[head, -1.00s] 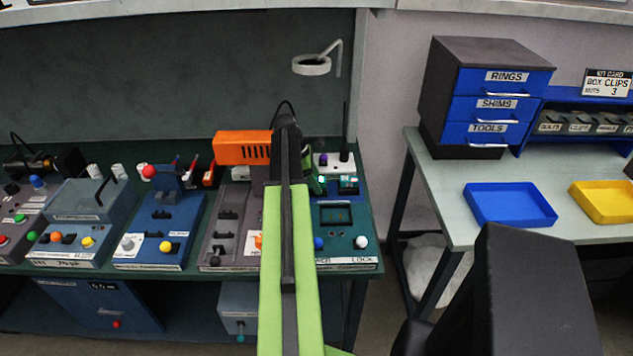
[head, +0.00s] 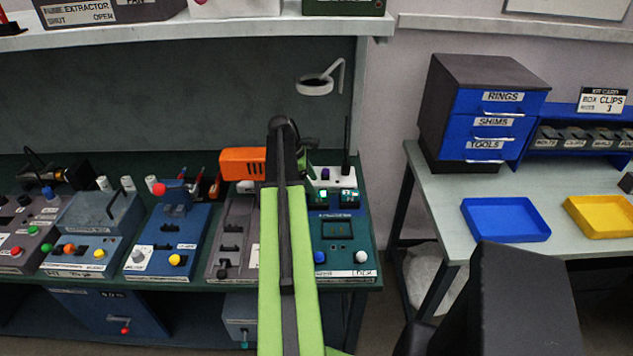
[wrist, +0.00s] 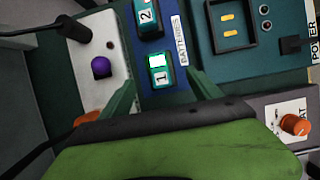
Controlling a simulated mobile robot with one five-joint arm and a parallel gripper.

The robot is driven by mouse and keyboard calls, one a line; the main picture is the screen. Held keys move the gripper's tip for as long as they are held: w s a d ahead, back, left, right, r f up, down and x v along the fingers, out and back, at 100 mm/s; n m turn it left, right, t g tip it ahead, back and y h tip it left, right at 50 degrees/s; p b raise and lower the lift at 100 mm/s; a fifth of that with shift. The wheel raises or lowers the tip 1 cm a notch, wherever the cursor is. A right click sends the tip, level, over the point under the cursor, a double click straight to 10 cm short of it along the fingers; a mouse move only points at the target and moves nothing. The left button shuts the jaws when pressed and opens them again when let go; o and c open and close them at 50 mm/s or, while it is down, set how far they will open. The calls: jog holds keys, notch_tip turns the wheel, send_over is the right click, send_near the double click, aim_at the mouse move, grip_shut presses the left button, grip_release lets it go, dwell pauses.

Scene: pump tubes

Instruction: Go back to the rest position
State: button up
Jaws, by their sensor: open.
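My gripper (wrist: 160,80) is open in the wrist view, its two green fingers apart with nothing between them. In the head view my green arm reaches forward over the bench and mostly hides the gripper. I cannot tell whether the fingers touch anything.
A white box with a purple knob (wrist: 101,67) is beside the batteries. An orange device (head: 242,162) stands left of my arm. Several control boxes line the bench. A second table on the right holds a blue tray (head: 467,236), a yellow tray (head: 574,228) and a drawer cabinet (head: 440,110).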

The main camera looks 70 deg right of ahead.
jog(key=shift+w+a+r, duration=0.1)
jog(key=shift+w+r, duration=0.1)
jog(key=shift+r, duration=0.5)
jog(key=shift+f, duration=0.15)
